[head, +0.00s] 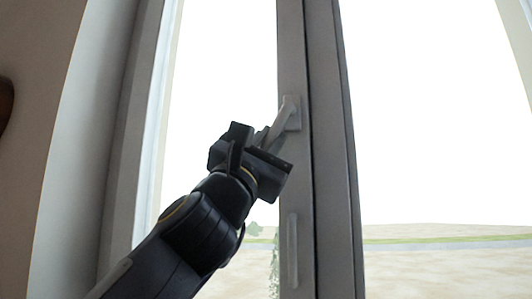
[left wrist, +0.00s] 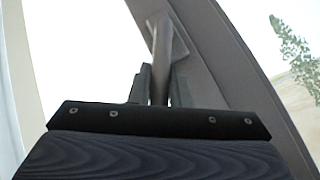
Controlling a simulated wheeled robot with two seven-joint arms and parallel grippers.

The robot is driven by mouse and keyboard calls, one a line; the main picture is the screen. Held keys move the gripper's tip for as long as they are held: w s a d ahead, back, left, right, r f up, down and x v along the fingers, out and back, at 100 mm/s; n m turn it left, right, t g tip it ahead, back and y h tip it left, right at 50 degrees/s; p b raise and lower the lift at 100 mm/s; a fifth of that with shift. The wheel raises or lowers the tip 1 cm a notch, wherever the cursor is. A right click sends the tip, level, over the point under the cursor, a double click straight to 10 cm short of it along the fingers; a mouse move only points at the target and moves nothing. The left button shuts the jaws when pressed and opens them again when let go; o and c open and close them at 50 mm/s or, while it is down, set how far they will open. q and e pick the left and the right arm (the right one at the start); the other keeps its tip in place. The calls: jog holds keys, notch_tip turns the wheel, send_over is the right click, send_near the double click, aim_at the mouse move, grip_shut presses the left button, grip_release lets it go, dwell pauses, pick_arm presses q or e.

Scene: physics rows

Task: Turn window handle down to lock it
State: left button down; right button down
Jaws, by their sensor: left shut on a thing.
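The window handle (head: 285,112) is a grey lever on the grey window frame in the head view. It slants down and to the left from its base plate. My left gripper (head: 262,140) is shut on the lever's lower part. In the left wrist view the handle (left wrist: 161,50) runs down from its plate between the two dark fingers of my left gripper (left wrist: 158,88), and its lower end is hidden behind the gripper body. My right gripper is in neither view.
A second grey bar-shaped fitting (head: 292,250) sits lower on the same frame. The window frame (head: 325,190) stands upright, with bright glass panes on both sides. A wall (head: 85,110) is at the left.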

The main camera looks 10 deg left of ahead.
pick_arm(q)
jog(key=n+y+b, duration=0.1)
jog(key=n, duration=0.1)
jog(key=d+n+t+y+b, duration=0.1)
jog(key=y, duration=0.1)
jog(key=f+n+y+b, duration=0.1)
jog(key=n, duration=0.1)
jog(key=shift+d+n+t+y, duration=0.3)
jog(key=shift+d+t+y, duration=0.1)
jog(key=n+y, duration=0.3)
jog(key=shift+d, duration=0.4)
jog(key=shift+d+r+n+y, duration=0.1)
jog(key=shift+d+n+y, duration=0.1)
jog(key=shift+n+y, duration=1.05)
jog(key=shift+d+n+y, duration=0.2)
jog(key=shift+n+y, duration=0.95)
jog(key=shift+y, duration=0.1)
jog(key=shift+n, duration=0.3)
jog(key=shift+s, duration=0.1)
jog(key=c, duration=1.3)
grip_release()
jog(key=shift+c, duration=0.2)
